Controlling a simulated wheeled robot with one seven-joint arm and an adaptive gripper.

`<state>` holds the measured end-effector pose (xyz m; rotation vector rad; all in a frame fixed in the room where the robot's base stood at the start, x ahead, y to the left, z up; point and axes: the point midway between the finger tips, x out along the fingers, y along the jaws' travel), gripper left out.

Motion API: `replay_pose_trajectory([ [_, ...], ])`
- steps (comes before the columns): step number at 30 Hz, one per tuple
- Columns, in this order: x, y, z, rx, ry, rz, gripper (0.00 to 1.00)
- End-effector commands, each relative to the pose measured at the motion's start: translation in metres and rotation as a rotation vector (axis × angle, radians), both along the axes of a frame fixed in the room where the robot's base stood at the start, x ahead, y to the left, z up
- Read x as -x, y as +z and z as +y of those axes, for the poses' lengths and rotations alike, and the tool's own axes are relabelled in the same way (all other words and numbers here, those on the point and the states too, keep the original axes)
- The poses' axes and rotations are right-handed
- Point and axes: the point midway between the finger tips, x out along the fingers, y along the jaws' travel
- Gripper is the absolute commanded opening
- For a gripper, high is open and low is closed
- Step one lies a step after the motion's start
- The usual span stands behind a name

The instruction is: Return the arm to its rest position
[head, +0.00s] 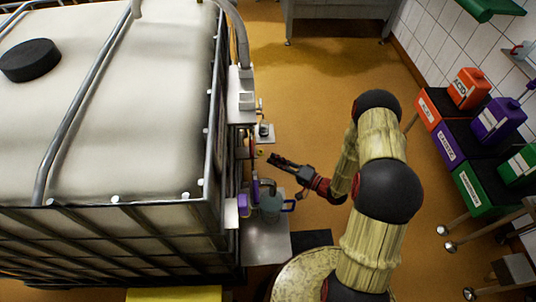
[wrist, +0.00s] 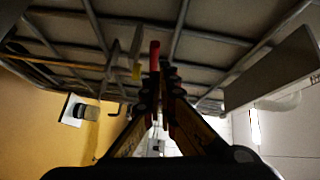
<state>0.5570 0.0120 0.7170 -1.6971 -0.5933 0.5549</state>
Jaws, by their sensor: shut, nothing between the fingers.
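My arm (head: 380,190) reaches from the lower right toward the caged tank, bent at its dark joints. My gripper (head: 273,159) is at its end, pointing left, close to the tank's fittings and above the floor. In the wrist view, my gripper's fingers (wrist: 163,75) run together at the tips, shut with nothing seen held. A red upright piece (wrist: 155,55) shows just beyond the fingertips; I cannot tell whether they touch it.
A large white tank (head: 130,110) in a metal cage fills the left. A jug (head: 271,203) stands on a metal shelf (head: 265,240) below my gripper. Red, purple and green canisters (head: 497,119) stand at the right wall. Orange floor (head: 310,80) is clear behind.

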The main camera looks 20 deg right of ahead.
Motion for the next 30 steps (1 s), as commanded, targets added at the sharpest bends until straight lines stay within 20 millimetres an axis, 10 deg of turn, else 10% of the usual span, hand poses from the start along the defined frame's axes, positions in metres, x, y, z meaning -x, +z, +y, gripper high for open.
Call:
replay_pose_trajectory([
  [9, 0.045, 0.003, -0.003, -0.001, -0.002, 0.000, 0.00],
  [21, 0.049, 0.007, -0.001, -0.002, 0.012, -0.001, 0.00],
  [30, 0.051, 0.103, 0.050, -0.006, 0.341, 0.052, 0.00],
])
